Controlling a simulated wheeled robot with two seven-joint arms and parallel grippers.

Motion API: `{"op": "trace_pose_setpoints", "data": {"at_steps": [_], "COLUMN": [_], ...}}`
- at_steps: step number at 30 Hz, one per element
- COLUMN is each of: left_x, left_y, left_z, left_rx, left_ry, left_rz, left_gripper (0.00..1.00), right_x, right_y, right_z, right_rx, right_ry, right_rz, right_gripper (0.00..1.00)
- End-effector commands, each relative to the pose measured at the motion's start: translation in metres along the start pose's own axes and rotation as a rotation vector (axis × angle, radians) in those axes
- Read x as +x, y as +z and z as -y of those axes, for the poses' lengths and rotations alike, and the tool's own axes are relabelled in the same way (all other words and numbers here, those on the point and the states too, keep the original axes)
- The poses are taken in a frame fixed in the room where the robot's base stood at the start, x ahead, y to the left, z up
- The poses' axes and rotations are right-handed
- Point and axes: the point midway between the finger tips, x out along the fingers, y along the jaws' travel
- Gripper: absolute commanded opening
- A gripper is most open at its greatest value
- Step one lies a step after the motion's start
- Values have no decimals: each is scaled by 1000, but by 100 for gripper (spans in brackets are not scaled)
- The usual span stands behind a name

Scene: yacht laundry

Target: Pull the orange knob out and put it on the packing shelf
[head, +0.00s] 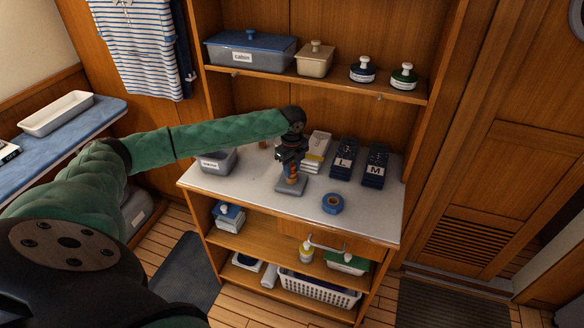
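An orange knob (292,176) shows as a small patch just above a grey block (291,187) on the light grey worktop. My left gripper (292,170) points down over the block, with its fingertips at the knob. The gripper hides most of the knob, and whether the fingers touch it or have closed on it is too small to tell. My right gripper is out of view. The wooden shelf unit has an upper shelf (330,84), the worktop (248,184) and lower shelves; no label tells which is the packing shelf.
Blue tape (332,203) lies right of the block. Dark stacks marked L (344,160) and M (375,166), white stacks (316,150) and a grey bin (217,161) stand behind. Boxes and two lidded jars fill much of the upper shelf. The worktop's front left is clear.

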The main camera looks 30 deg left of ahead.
Motion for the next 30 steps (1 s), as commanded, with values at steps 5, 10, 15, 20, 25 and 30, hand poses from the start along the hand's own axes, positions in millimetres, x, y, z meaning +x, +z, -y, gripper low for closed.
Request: {"op": "trace_pose_setpoints", "data": {"at_steps": [5, 10, 15, 20, 25, 30], "left_x": [0, -2, -4, -5, -6, -8], "left_y": [0, 0, 0, 0, 0, 0], "left_z": [0, 0, 0, 0, 0, 0], "left_rx": [0, 0, 0, 0, 0, 0], "left_ry": [0, 0, 0, 0, 0, 0], "left_rz": [0, 0, 0, 0, 0, 0], "left_gripper": [9, 9, 9, 9, 9, 9], "right_x": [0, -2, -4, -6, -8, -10], "right_y": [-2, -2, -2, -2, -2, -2], "right_z": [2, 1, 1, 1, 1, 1], "right_rx": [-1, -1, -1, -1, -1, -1], "right_ry": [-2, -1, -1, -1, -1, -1], "right_rz": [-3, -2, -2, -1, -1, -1], "right_gripper": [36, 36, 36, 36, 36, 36]}}
